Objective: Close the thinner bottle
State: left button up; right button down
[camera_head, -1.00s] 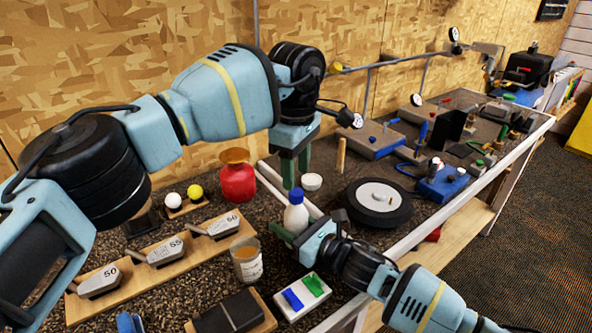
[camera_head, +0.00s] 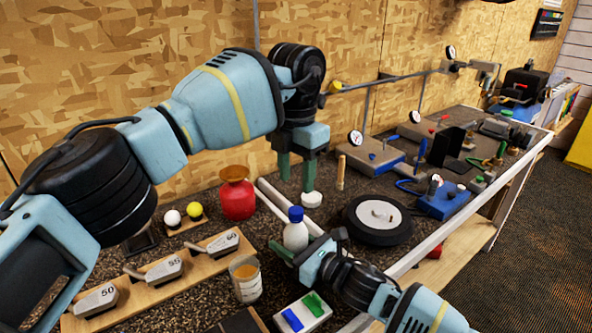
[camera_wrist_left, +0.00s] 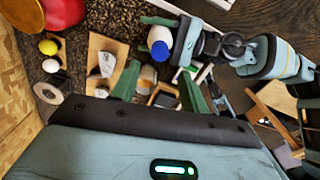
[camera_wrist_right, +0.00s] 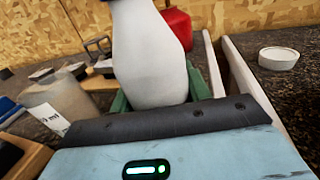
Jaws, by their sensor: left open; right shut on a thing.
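The thinner bottle (camera_head: 295,236) is white and stands upright on the bench. Its blue cap (camera_head: 295,214) sits on top; I cannot tell how tight it is. The bottle and cap also show in the left wrist view (camera_wrist_left: 160,42). My right gripper (camera_head: 297,253) is shut around the lower part of the bottle, which fills the jaws in the right wrist view (camera_wrist_right: 150,60). My left gripper (camera_head: 296,174) is open and empty, above and behind the bottle. A round white lid (camera_head: 311,200) lies on the bench near my left fingers. A wider red bottle (camera_head: 237,199) stands to the left.
A jar (camera_head: 245,281) stands in front left of the bottle. A wooden rack (camera_head: 165,278) of club heads lies farther left. Two pale rods (camera_head: 272,197) run behind the bottle.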

aim_at(296, 210)
pick_arm(q)
jog(key=shift+r+n, duration=0.25)
jog(key=shift+n, duration=1.05)
jog(key=shift+f, duration=4.05)
jog(key=shift+c, duration=0.3)
grip_shut()
jog(key=shift+o, duration=1)
grip_release()
jog(key=shift+r, duration=0.15)
notch_tip(296, 210, up, 12)
